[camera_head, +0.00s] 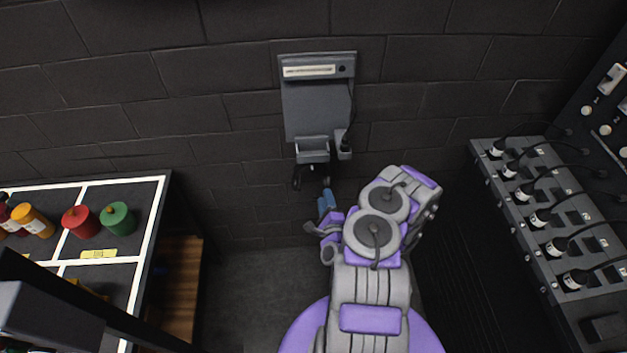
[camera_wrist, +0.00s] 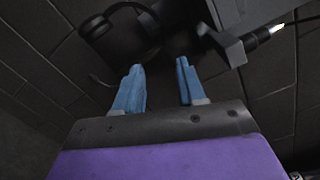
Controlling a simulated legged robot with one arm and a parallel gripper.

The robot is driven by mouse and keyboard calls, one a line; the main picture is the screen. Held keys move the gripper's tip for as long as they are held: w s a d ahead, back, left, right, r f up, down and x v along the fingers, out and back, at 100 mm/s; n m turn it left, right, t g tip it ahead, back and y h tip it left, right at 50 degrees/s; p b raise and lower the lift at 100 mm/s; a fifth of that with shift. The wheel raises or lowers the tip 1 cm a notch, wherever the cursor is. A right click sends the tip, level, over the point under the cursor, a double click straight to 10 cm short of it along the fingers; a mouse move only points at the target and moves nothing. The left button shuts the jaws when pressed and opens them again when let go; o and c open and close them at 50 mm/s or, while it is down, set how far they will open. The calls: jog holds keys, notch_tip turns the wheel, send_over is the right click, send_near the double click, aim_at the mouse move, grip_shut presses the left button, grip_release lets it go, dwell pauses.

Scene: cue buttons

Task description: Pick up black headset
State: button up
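The black headset (camera_wrist: 97,26) shows at the upper left of the wrist view, with a curved band and dark ear cushions. In the head view, a small dark shape beneath the wall unit, likely the headset (camera_head: 298,180), is partly lost against the dark wall. My gripper (camera_wrist: 158,86) has two blue fingers spread apart with nothing between them. The headset lies beyond the fingertips, mostly toward the left finger, and does not touch them. In the head view, my gripper (camera_head: 326,202) is just below the wall unit.
A grey wall unit (camera_head: 315,112) with a bracket and a cable hangs on the dark block wall. A shelf table (camera_head: 105,190) with red and green containers stands left. A console (camera_head: 540,215) with several cabled plugs stands right. The floor between them is clear.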

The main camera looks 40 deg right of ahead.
jog(key=b, duration=0.3)
send_near(321, 164)
jog(key=w, duration=0.6)
jog(key=shift+m, duration=0.3)
jog(key=w+d, duration=0.1)
jog(key=w+d+b, duration=0.1)
jog(key=d, duration=0.1)
jog(key=w+d+f, duration=0.1)
jog(key=d, duration=0.1)
jog(key=shift+w+d, duration=0.15)
jog(key=shift+w, duration=0.05)
jog(key=shift+a+r, duration=0.3)
jog(key=shift+a, duration=0.2)
jog(key=shift+c, duration=0.2)
jog(key=shift+a, duration=0.1)
jog(key=shift+c, duration=0.9)
jog(key=shift+d, duration=0.25)
jog(key=c, duration=0.4)
jog(key=shift+d+f, duration=0.1)
jog(key=shift+d, duration=0.1)
grip_shut()
